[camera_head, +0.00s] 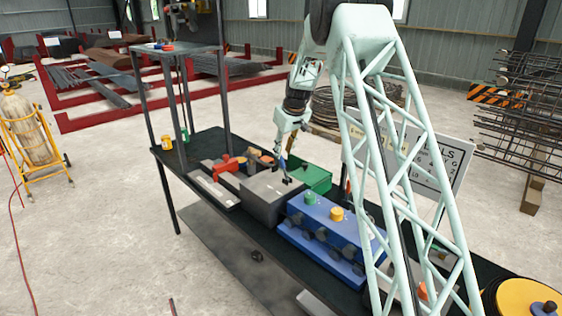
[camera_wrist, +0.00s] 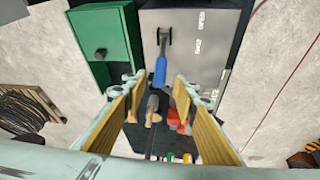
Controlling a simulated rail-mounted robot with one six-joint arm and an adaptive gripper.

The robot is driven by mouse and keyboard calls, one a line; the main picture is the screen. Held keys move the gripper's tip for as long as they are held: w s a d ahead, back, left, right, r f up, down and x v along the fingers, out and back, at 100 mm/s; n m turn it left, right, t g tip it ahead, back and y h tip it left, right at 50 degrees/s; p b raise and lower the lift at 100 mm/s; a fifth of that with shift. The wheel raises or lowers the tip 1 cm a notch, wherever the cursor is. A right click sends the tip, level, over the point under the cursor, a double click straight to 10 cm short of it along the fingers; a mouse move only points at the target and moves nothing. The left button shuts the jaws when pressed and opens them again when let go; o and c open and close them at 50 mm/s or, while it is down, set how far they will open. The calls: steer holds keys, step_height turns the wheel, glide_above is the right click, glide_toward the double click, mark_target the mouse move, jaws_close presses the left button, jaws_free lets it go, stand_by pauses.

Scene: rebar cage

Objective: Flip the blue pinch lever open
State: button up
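The blue lever (camera_wrist: 160,70) stands on the grey box (camera_wrist: 212,35), with a black fork-like mount at its far end. In the head view the blue lever (camera_head: 283,163) shows small above the grey box (camera_head: 268,205), just below my gripper (camera_head: 286,145). In the wrist view my gripper (camera_wrist: 158,86) is open, its two yellow-padded fingers wide apart. The near end of the blue handle appears between the fingertips, with a visible gap on each side. I cannot tell the depth between the fingertips and the lever.
A green box (camera_head: 313,178) stands close beside the grey box. A blue box (camera_head: 325,232) with green and yellow knobs sits to the right. Red (camera_head: 232,163) and orange items lie to the left on the dark bench (camera_head: 180,154). A white sign board stands behind.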

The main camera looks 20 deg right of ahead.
mark_target(282, 158)
steer(key=shift+p+x, duration=0.35)
steer(key=shift+x, duration=3.15)
steer(key=shift+f, duration=0.1)
steer(key=shift+c, duration=0.7)
jaws_close()
